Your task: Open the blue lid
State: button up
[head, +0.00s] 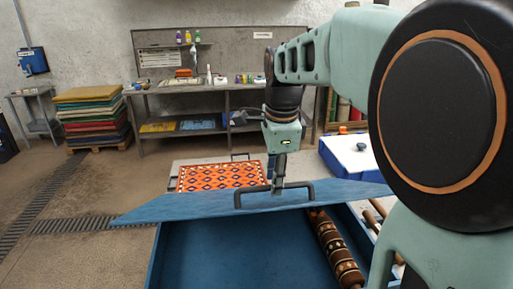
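The blue lid (190,206) is a wide flat panel with a black bar handle (298,184) near its middle. It is seen at a shallow angle, raised, and the inside of the blue box (225,255) shows below its near edge. My gripper (278,187) reaches down from above with its fingers together at the middle of the handle bar, and appears shut on it. The fingertips are small and partly merge with the dark handle. Patterned rollers (335,248) lie inside the box at the right.
An orange patterned rug (222,176) lies on a surface behind the lid. A blue and white box (350,155) stands at the back right. A workbench (190,88) and stacked coloured mats (92,115) stand by the wall. Floor at the left is clear.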

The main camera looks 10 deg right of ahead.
jog(key=w+r, duration=0.4)
jog(key=r, duration=0.7)
dwell(0.7)
dwell(0.4)
